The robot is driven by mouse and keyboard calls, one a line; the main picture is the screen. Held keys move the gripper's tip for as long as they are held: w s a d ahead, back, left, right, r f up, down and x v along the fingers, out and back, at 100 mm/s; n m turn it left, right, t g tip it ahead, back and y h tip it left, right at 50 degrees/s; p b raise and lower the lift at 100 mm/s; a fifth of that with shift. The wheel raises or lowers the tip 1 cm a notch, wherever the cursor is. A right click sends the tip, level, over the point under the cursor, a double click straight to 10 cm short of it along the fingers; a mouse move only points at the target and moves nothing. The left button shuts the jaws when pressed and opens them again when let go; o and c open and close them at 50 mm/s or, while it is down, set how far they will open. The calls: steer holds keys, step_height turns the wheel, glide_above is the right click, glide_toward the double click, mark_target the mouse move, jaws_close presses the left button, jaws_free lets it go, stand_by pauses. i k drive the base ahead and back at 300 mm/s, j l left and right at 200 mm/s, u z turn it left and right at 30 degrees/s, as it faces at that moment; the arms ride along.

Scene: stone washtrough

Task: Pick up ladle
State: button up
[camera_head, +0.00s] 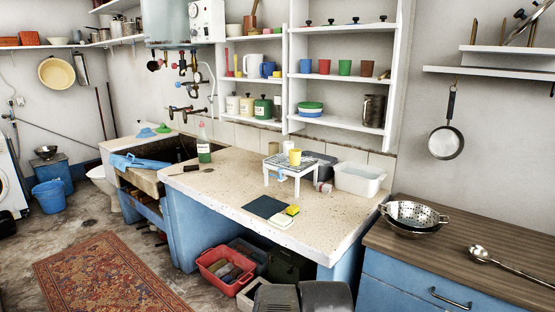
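A metal ladle (479,252) lies on the brown wooden counter (400,248) at the far right. Its round bowl is to the left and its thin handle runs to the right, reaching the picture's edge. It lies apart from the metal colander (414,214) on the same counter. My gripper is not in view, so what it holds cannot be seen.
The stone worktop (215,189) carries a small white stand (291,170) with a yellow cup, and a white tub (359,180). A pan (445,141) hangs on the wall above the wooden counter. The wood around the ladle is clear.

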mark_target(478, 254)
steer(key=z, duration=1.75)
